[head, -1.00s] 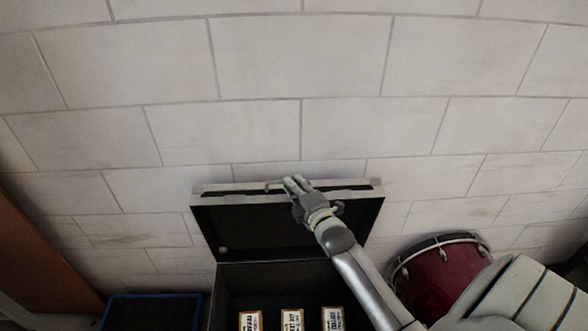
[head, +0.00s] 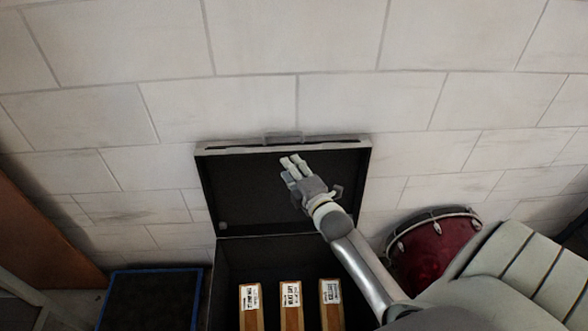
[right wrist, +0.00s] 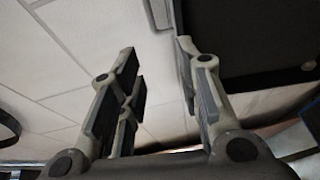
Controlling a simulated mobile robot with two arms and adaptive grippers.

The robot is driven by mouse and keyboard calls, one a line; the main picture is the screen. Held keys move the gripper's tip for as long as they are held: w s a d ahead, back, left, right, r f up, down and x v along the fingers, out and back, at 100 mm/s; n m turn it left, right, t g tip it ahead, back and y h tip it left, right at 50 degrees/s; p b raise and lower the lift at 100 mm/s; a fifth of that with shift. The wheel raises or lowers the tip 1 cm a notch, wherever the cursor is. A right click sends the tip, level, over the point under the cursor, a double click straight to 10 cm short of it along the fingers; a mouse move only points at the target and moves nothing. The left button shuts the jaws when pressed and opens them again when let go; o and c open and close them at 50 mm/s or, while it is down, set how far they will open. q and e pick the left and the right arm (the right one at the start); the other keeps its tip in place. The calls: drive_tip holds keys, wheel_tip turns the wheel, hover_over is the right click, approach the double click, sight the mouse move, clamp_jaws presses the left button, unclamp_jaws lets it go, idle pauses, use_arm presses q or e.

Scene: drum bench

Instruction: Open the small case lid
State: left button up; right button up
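The case (head: 224,270) stands open against the wall, its black lid (head: 250,190) raised with the dark inner face toward me. A handle (head: 284,137) shows on the lid's top edge. My right gripper (head: 312,178) is in front of the lid's inner face, toward its right half, with nothing in it. In the right wrist view its fingers (right wrist: 155,75) are spread apart, with the dark lid (right wrist: 265,35) beside them. I cannot tell whether it touches the lid. My left gripper is not in view.
Several labelled wooden blocks (head: 291,298) stand inside the case. A red drum (head: 432,245) and a pale slatted object (head: 505,265) are at the right. A blue-edged dark box (head: 150,298) is at the left, beside a brown panel (head: 40,225). A block wall (head: 300,60) is behind.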

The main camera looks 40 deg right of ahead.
drive_tip(key=s+a+r, duration=0.1)
drive_tip(key=s+a, duration=0.1)
drive_tip(key=s, duration=0.9)
drive_tip(key=shift+s, duration=0.4)
